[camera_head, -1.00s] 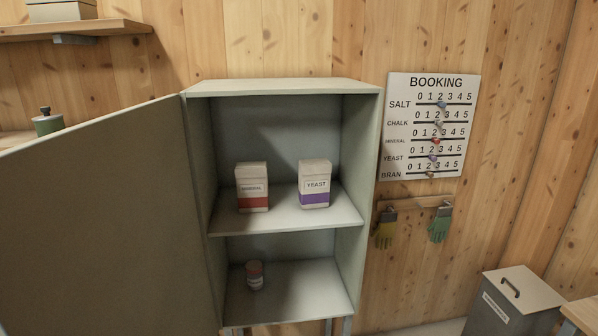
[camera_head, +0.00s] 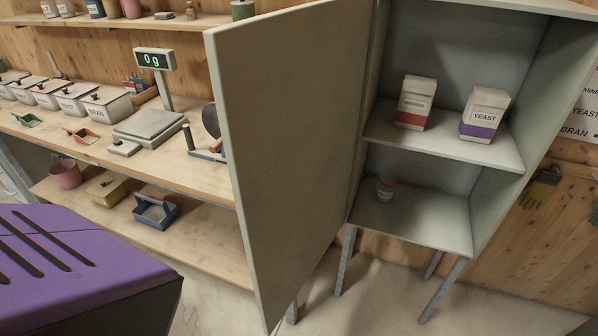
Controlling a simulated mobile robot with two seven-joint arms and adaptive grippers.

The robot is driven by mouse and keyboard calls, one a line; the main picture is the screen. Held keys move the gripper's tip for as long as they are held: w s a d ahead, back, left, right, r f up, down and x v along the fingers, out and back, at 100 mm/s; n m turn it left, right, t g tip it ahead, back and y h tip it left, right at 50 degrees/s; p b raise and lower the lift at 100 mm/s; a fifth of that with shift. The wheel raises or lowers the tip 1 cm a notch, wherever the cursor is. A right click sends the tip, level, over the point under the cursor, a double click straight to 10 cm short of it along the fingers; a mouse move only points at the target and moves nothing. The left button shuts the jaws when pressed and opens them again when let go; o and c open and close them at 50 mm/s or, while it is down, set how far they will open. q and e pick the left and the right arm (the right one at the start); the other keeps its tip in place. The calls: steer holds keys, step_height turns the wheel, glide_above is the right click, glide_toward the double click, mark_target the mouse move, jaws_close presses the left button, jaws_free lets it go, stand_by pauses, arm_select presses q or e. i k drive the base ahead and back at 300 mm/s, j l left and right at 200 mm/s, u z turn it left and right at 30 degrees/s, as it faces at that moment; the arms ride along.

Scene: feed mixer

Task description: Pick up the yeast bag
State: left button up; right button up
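The yeast bag (camera_head: 485,112) is a white box-shaped bag with a purple band and the word YEAST. It stands upright on the upper shelf (camera_head: 447,139) of the open cabinet, at the right. A similar white bag with a red band, the mineral bag (camera_head: 416,103), stands to its left with a gap between them. Neither of my grippers shows in the head view.
The open cabinet door (camera_head: 288,150) juts toward me left of the shelves. A small jar (camera_head: 385,188) stands on the lower shelf. Left of the door is a workbench with a scale (camera_head: 150,125) reading 0 g and several lidded bins, including BRAN (camera_head: 107,104). Gloves (camera_head: 540,190) hang at right.

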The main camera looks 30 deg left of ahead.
mark_target(485, 107)
steer(key=k+j+z, duration=0.15)
steer(key=j, duration=0.3)
steer(key=k+j+z, duration=0.1)
steer(key=k+j, duration=0.25)
steer(key=j+z, duration=0.1)
steer(key=j, duration=0.45)
steer(key=k+j+z, duration=0.15)
steer(key=j, duration=0.45)
steer(key=i+j, duration=0.1)
steer(key=j, duration=0.2)
steer(key=i+j+z, duration=0.1)
steer(key=j, duration=0.15)
steer(key=i+l+u, duration=0.25)
steer(key=l, duration=0.65)
steer(key=l+u, duration=0.2)
steer(key=l, duration=0.65)
